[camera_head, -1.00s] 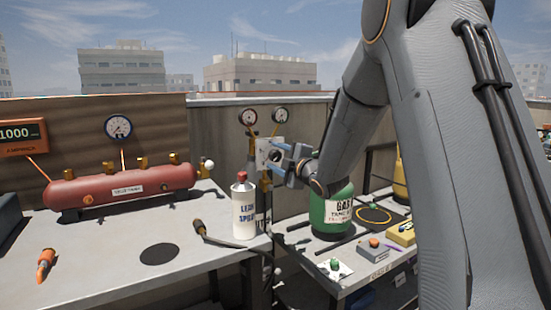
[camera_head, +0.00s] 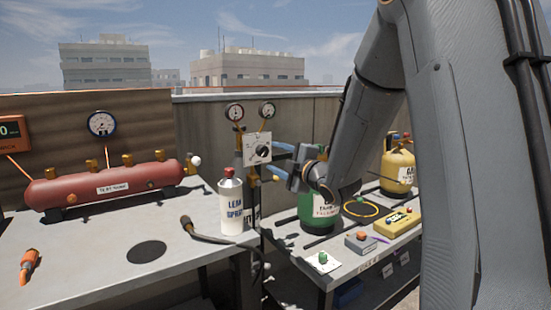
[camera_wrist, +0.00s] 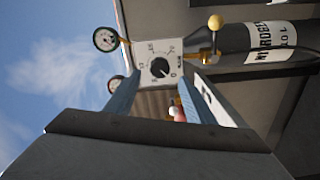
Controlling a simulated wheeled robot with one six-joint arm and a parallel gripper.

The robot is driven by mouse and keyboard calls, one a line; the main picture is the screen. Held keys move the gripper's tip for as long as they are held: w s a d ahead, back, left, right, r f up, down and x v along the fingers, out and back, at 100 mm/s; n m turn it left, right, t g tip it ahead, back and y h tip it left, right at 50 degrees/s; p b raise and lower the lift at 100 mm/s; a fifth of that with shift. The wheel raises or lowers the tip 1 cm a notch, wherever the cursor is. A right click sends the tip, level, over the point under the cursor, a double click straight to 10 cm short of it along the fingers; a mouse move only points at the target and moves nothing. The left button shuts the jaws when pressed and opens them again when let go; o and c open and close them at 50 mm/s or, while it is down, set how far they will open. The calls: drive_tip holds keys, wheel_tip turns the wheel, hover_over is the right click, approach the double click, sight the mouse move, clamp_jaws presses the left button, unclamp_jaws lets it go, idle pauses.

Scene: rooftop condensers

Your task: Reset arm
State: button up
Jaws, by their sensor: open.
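My gripper (camera_head: 279,162) is open, with its blue fingers apart and nothing between them. It is in front of a white dial box with a black knob (camera_head: 262,151). In the wrist view, my gripper's two fingers (camera_wrist: 165,98) point towards the same dial box (camera_wrist: 148,52), with the knob (camera_wrist: 159,68) beyond the gap. The fingers appear apart from the knob. My arm fills the right side of the head view and hides part of the right bench.
A leak spray bottle (camera_head: 231,203) stands at the left bench's (camera_head: 100,262) right edge, beside a torch-like tool (camera_head: 188,226). A red manifold (camera_head: 100,186) is behind. On the right bench are a green gas tank (camera_head: 313,215), a yellow tank (camera_head: 398,166) and a yellow meter (camera_head: 397,222).

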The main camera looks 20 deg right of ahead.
drive_tip(key=shift+f, duration=0.1)
drive_tip(key=s+d+f+m+g+h, duration=0.1)
drive_tip(key=s+f+m+g+h, duration=0.45)
drive_tip(key=s+f+m, duration=0.55)
drive_tip(key=s+a+f+m+g, duration=0.2)
drive_tip(key=s+f+m+g, duration=0.25)
drive_tip(key=s, duration=0.65)
drive_tip(key=s+a+f+m+g, duration=0.25)
drive_tip(key=s+f+g, duration=0.3)
drive_tip(key=s, duration=0.45)
drive_tip(key=s+a+r+n+g, duration=0.2)
drive_tip(key=s+a+r, duration=0.4)
drive_tip(key=s+a, duration=0.3)
drive_tip(key=d+r+m+p, duration=0.3)
drive_tip(key=d+r+p, duration=0.5)
drive_tip(key=p, duration=0.7)
drive_tip(key=shift+s+d, duration=0.25)
drive_tip(key=shift+d, duration=0.65)
drive_tip(key=shift+f, duration=0.1)
